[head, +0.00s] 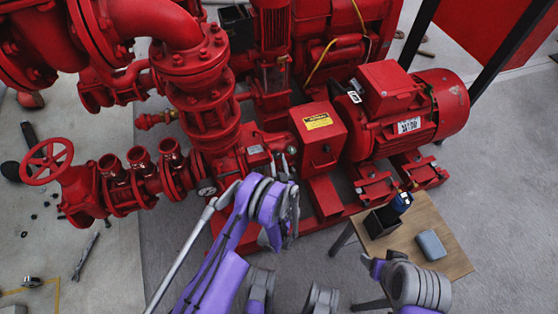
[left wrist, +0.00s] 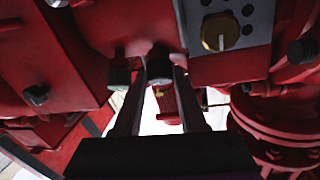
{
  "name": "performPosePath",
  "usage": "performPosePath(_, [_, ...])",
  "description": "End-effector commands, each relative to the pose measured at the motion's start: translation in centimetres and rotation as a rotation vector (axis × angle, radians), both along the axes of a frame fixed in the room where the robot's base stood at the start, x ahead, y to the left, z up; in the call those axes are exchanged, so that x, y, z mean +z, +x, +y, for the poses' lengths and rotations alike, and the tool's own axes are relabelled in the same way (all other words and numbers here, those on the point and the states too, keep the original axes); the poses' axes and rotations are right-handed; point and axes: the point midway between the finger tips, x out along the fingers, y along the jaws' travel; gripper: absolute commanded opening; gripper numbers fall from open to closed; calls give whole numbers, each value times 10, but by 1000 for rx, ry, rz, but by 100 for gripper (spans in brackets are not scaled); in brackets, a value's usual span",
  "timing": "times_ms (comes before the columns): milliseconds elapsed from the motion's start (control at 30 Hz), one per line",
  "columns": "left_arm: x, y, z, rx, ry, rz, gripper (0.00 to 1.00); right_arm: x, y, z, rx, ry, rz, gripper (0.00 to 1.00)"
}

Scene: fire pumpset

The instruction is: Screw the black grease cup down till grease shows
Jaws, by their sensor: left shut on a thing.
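The black grease cup (left wrist: 158,64) is a small dark ribbed cap on the red pump body, seen in the left wrist view. My left gripper (left wrist: 160,76) has its two fingers on either side of it and is shut on it. In the head view my left gripper (head: 284,160) reaches the red pump casing, and the cup is hidden there by the gripper and wrist. I see no grease around the cup. A second dark cap (left wrist: 118,76) sits just left of the gripped one.
A brass-coloured knob (left wrist: 220,32) sits on a grey plate to the right of the fingers. The red motor (head: 420,112) and guard box (head: 318,135) stand close by. A wooden table (head: 452,258) with a black bin (head: 381,222) is at the lower right. Red pipework fills the left.

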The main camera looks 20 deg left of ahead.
Motion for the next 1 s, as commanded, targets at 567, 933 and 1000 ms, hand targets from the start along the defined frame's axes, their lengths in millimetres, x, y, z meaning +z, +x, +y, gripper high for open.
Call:
performPosePath(567, [1,0,2,-62,55,36,54,-1,0,0,0,0,0,71])
performPosePath(933, [1,0,0,-62,54,36,54,-1,0,0,0,0,0,71])
performPosePath(1000, [1,0,-2,-62,53,35,54,-2,0,0,0,0,0,71])
